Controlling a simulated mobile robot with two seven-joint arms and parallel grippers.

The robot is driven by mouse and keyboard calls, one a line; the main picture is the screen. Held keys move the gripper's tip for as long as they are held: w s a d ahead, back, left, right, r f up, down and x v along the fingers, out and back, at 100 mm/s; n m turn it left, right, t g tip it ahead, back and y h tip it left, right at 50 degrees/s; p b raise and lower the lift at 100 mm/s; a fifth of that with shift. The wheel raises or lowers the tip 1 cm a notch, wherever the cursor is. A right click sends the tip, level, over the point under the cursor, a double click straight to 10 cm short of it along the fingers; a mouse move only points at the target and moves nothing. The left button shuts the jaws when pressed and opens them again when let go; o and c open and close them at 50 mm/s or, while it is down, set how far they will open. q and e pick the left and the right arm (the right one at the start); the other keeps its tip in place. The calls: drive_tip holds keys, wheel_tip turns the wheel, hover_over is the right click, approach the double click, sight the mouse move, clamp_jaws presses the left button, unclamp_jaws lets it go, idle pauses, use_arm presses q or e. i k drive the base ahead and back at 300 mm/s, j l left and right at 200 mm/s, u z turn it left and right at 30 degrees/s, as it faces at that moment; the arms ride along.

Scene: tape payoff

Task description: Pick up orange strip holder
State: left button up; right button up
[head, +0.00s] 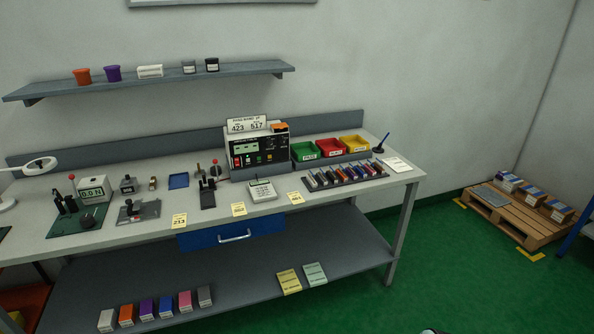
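I cannot tell for sure which thing is the orange strip holder. A rack (345,181) on the right part of the workbench holds a row of small upright strips or holders in several colours, too small to tell apart. An orange piece (280,127) sits on the top right of the test machine (259,150). An orange box (127,316) stands in a row of coloured boxes on the lower shelf. An orange cup (82,76) stands on the wall shelf.
The workbench (330,205) also carries green, red and yellow bins (330,147), a small scale (262,190), fixtures at left and a magnifier lamp (36,167). A blue drawer (230,235) is shut below. A pallet (515,213) stands right; green floor between is clear.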

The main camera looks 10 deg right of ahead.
sight(340, 174)
drive_tip(key=i+l+u, duration=0.4)
drive_tip(key=l, duration=0.2)
drive_tip(key=l+u, duration=0.2)
drive_tip(key=l, duration=0.15)
drive_tip(key=i+l, duration=0.15)
drive_tip(key=l, duration=0.2)
drive_tip(key=i+l+u, duration=0.1)
drive_tip(key=l, duration=0.25)
drive_tip(key=i+l+u, duration=0.1)
drive_tip(key=l, duration=0.25)
